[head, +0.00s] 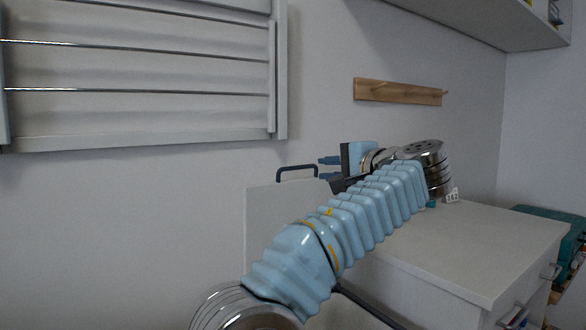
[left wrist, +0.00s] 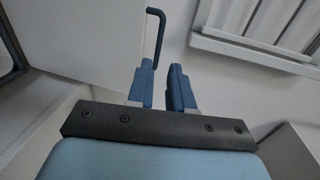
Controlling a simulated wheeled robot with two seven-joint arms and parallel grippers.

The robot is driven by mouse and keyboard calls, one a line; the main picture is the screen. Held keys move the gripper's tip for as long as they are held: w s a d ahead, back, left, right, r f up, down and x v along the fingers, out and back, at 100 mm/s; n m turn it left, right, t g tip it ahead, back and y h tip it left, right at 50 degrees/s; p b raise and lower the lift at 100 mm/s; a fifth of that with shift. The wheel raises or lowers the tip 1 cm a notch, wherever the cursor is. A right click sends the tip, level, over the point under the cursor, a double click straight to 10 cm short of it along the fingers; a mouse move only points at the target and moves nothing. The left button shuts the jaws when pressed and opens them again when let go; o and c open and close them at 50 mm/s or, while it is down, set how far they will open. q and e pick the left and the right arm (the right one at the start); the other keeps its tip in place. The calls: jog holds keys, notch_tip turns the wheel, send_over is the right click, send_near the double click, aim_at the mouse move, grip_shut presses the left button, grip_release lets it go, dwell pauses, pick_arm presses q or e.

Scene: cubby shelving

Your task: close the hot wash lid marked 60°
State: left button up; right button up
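A pale upright panel (head: 280,215), apparently a raised lid, stands against the wall, with a dark blue bar handle (head: 297,169) on its top edge. No 60° mark is legible on it. In the left wrist view the panel (left wrist: 85,40) fills the upper left, and its handle (left wrist: 157,38) rises just beyond the fingertips. My left gripper (head: 326,168) points left, close to the panel's upper right corner. Its blue fingers (left wrist: 162,80) are a little apart with nothing between them. My light blue arm hides the panel's lower right part. My right gripper is out of view.
A pale countertop (head: 470,240) with drawers below extends to the right. A small white marked piece (head: 452,195) stands on it beyond my wrist. A wall drying rack (head: 140,75), a wooden peg rail (head: 398,92) and a shelf (head: 480,25) are above. A teal case (head: 550,230) is at far right.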

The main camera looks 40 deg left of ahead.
aim_at(295, 168)
pick_arm(q)
jog(key=p+x, duration=0.1)
jog(key=x, duration=1.1)
grip_shut()
jog(key=shift+d, duration=0.1)
dwell(0.9)
